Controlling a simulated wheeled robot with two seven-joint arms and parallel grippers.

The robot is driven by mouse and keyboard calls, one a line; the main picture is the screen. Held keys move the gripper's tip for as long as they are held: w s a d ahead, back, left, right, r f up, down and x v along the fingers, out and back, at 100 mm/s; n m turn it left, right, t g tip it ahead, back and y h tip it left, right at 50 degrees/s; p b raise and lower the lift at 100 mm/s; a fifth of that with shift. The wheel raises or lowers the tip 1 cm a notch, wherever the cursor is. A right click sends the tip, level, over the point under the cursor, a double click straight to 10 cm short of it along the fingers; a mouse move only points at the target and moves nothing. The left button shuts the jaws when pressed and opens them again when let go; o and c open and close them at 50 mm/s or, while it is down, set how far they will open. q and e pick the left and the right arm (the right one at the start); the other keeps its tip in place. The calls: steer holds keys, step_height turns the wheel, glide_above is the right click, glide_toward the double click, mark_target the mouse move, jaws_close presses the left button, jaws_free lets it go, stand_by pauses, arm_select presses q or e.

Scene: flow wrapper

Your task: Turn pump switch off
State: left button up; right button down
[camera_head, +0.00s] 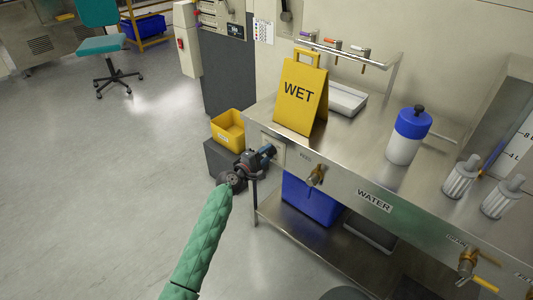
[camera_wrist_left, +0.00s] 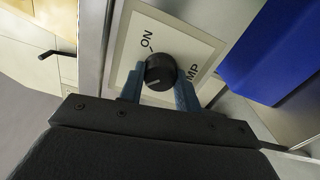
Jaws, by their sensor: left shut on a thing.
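The pump switch is a round black knob (camera_wrist_left: 160,72) on a pale plate (camera_wrist_left: 128,50) with the words ON and part of PUMP visible. The plate (camera_head: 279,151) also shows in the head view, on the left end of the steel bench's front. My left gripper (camera_head: 268,151) reaches the plate from the left. In the left wrist view its two blue fingers (camera_wrist_left: 158,90) are shut on the knob, one on each side. A pale line on the knob's face is visible. The OFF mark cannot be made out. My right gripper is in neither view.
A yellow WET sign (camera_head: 301,96) and a blue-topped white bottle (camera_head: 408,136) stand on the bench. A brass tap (camera_head: 316,176) sticks out right of the plate. A blue bin (camera_head: 311,201) is below, and a yellow bin (camera_head: 228,130) is behind.

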arm_select(q)
steer(key=shift+w+a, duration=0.1)
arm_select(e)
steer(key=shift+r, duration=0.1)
arm_select(q)
steer(key=o, duration=1)
steer(key=v, duration=0.7)
steer(key=shift+s+a+b, duration=0.25)
steer(key=shift+s+b, duration=0.1)
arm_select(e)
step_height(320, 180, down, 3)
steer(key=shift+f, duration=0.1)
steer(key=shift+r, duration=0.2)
